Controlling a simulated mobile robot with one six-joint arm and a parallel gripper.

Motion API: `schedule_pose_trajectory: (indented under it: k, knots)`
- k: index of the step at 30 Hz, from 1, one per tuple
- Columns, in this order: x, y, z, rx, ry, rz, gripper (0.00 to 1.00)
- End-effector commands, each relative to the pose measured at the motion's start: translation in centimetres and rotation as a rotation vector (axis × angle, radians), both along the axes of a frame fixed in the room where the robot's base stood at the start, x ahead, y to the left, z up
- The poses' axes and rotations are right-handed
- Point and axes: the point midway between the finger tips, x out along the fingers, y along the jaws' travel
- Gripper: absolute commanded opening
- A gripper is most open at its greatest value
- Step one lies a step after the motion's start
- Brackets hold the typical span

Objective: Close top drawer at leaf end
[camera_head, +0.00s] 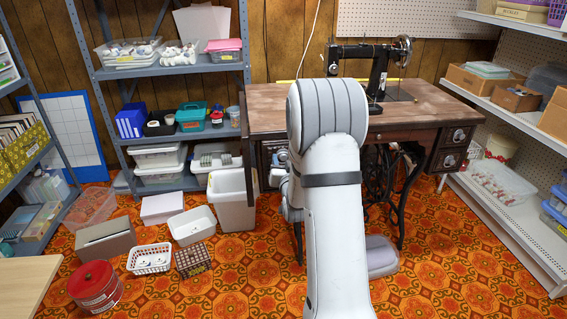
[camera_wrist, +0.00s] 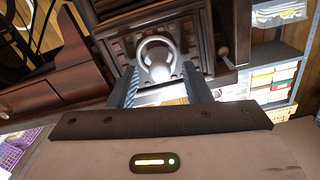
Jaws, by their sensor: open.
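The brown wooden treadle sewing table (camera_head: 262,118) stands against the back wall with the black sewing machine (camera_head: 345,52) on top. Its left drawer stack is mostly hidden behind my arm in the head view. In the wrist view a dark carved drawer front (camera_wrist: 122,46) with a round metal ring pull (camera_wrist: 157,58) faces my gripper (camera_wrist: 160,75). My gripper is open, with one finger on each side of the pull. I cannot tell whether the fingers touch the front, nor how far the drawer stands out.
A dark leaf (camera_head: 248,150) hangs at the table's left end. A white bin (camera_head: 232,203) stands beside it. Baskets and a red tin (camera_head: 96,287) sit on the patterned floor. A right drawer (camera_head: 451,159) and the right shelving (camera_head: 510,205) are clear of my arm.

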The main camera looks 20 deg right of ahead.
Motion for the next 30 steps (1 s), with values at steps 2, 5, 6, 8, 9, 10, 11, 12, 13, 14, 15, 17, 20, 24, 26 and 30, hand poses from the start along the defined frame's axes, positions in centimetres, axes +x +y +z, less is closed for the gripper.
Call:
schedule_pose_trajectory:
  k: [2,5,6,8,9,10,11,12,13,14,15,17,20,24,26,30]
  knots:
    - [0.57,-0.16,0.0,-0.001,-0.002,0.0,0.44]
    - [0.84,-0.24,0.03,0.0,0.0,0.0,0.44]
    - [0.86,-0.25,0.04,0.0,0.0,0.0,0.44]
    - [0.86,-0.27,0.06,0.0,0.0,0.0,0.44]
    - [0.85,-0.26,0.06,0.0,0.0,0.0,0.44]
    - [0.85,-0.26,0.06,0.0,0.0,0.0,0.44]
    - [0.85,-0.27,0.05,0.0,0.0,0.0,0.44]
    - [0.84,-0.27,0.05,0.0,0.0,0.0,0.42]
    - [0.83,-0.28,0.05,0.0,0.0,0.0,0.39]
    - [0.83,-0.28,0.05,0.0,0.0,-0.001,0.37]
    - [0.82,-0.28,0.06,0.0,0.0,-0.001,0.34]
    - [0.82,-0.29,0.06,0.0,0.0,-0.001,0.29]
    - [0.82,-0.3,0.06,0.0,0.0,-0.001,0.2]
    - [0.81,-0.31,0.06,0.0,0.0,-0.001,0.09]
    - [0.81,-0.31,0.06,0.0,0.0,-0.001,0.04]
    - [0.81,-0.31,0.07,0.0,0.0,-0.001,0.0]
